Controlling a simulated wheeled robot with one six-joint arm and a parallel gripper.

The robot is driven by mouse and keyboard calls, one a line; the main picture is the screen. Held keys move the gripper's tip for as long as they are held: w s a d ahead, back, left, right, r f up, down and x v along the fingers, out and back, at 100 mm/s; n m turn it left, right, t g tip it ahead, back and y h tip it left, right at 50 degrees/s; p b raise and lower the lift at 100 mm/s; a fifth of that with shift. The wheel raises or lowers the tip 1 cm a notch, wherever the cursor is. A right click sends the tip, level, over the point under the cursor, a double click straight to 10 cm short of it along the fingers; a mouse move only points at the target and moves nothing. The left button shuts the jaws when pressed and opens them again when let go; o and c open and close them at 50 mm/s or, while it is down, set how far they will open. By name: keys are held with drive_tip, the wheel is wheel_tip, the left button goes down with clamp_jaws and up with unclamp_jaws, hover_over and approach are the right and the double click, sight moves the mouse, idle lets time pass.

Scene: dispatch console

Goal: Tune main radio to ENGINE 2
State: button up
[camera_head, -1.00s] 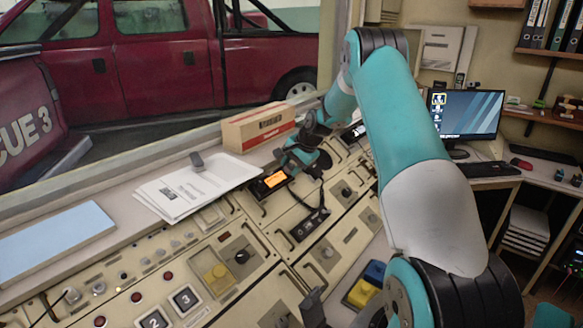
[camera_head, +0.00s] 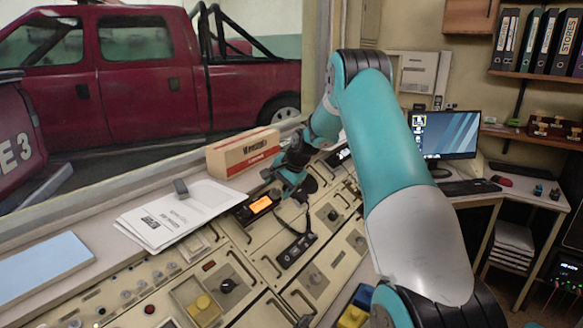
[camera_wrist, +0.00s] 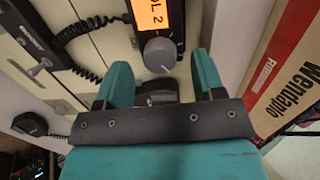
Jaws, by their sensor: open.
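The main radio is a black unit with a lit orange display (camera_head: 261,204), set at the back of the console. In the wrist view the display (camera_wrist: 151,14) stands sideways and is cut by the frame edge; the part showing reads "OL 2". Its round grey knob (camera_wrist: 158,54) sits beside the display. My gripper (camera_wrist: 163,75) is open, its two teal fingers pointing toward the radio, one on each side of the knob's line. The knob looks just beyond the fingertips, and I see no contact. In the head view my gripper (camera_head: 287,181) is right beside the radio and hides its knob.
A cardboard box (camera_head: 243,152) stands close behind my gripper and shows along the wrist view's right (camera_wrist: 285,65). A black handset (camera_head: 297,249) with a coiled cord (camera_wrist: 85,30) lies near the radio. Papers (camera_head: 180,214) lie to the left.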

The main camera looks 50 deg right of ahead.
drive_tip(key=b+v, duration=0.1)
drive_tip(key=v, duration=1.4)
drive_tip(key=shift+s+r, duration=0.2)
